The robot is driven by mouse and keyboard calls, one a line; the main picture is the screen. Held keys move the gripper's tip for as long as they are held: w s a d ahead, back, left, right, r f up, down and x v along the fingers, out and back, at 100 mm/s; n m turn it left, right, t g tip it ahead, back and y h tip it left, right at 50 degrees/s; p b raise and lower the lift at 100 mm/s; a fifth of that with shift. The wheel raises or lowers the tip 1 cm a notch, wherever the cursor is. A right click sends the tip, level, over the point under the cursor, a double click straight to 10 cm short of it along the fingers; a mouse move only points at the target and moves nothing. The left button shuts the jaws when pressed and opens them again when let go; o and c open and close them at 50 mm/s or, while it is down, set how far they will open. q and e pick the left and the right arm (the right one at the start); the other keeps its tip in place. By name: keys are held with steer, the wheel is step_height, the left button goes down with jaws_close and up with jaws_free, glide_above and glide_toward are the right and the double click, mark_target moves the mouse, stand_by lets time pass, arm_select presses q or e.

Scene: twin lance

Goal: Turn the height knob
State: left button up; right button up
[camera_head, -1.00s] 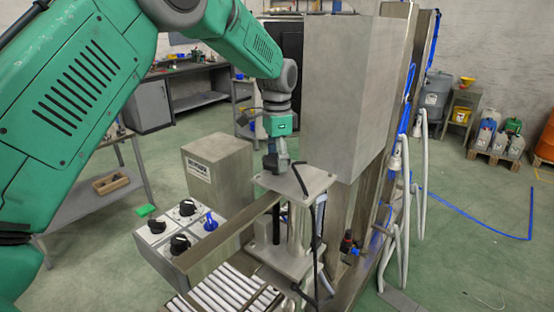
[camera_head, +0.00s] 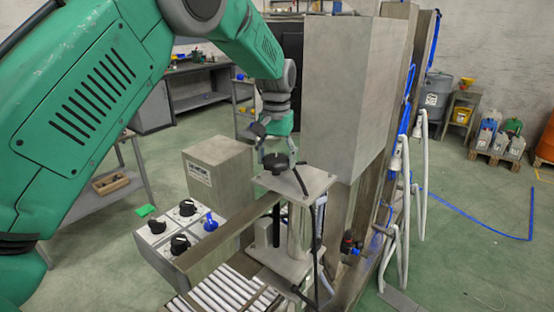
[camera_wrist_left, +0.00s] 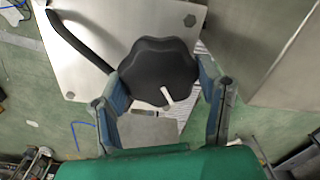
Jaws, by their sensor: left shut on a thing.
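The height knob (camera_wrist_left: 158,70) is a black lobed knob with a white pointer mark, on top of a grey metal plate. In the head view the knob (camera_head: 276,162) shows small and dark at the plate's left end. My left gripper (camera_head: 277,152) comes down on it from above. In the left wrist view its two blue-grey fingers (camera_wrist_left: 162,84) stand on either side of the knob, shut on it. The pointer faces toward the gripper's palm, slightly right. My right gripper is not in view.
The metal plate (camera_head: 316,180) sits on posts above a roller conveyor (camera_head: 228,290). A tall steel housing (camera_head: 345,90) stands close behind. A control box with several black knobs and one blue one (camera_head: 210,222) is at left. A black lever (camera_wrist_left: 78,40) lies beside the knob.

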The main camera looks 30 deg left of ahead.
arm_select(q)
steer(key=n, duration=0.4)
steer(key=shift+w+a+r+n, duration=0.1)
steer(key=shift+w+r+n, duration=0.15)
steer(key=shift+n, duration=0.05)
steer(key=n, duration=0.4)
steer(key=shift+n, duration=0.3)
steer(key=n, duration=0.4)
steer(key=shift+s+a+n, duration=0.1)
steer(key=shift+n, duration=0.2)
steer(key=n, duration=0.8)
steer(key=shift+s, duration=0.15)
steer(key=n, duration=0.4)
steer(key=shift+n, duration=0.3)
steer(key=n, duration=0.4)
steer(key=shift+d, duration=0.2)
steer(key=shift+n, duration=2)
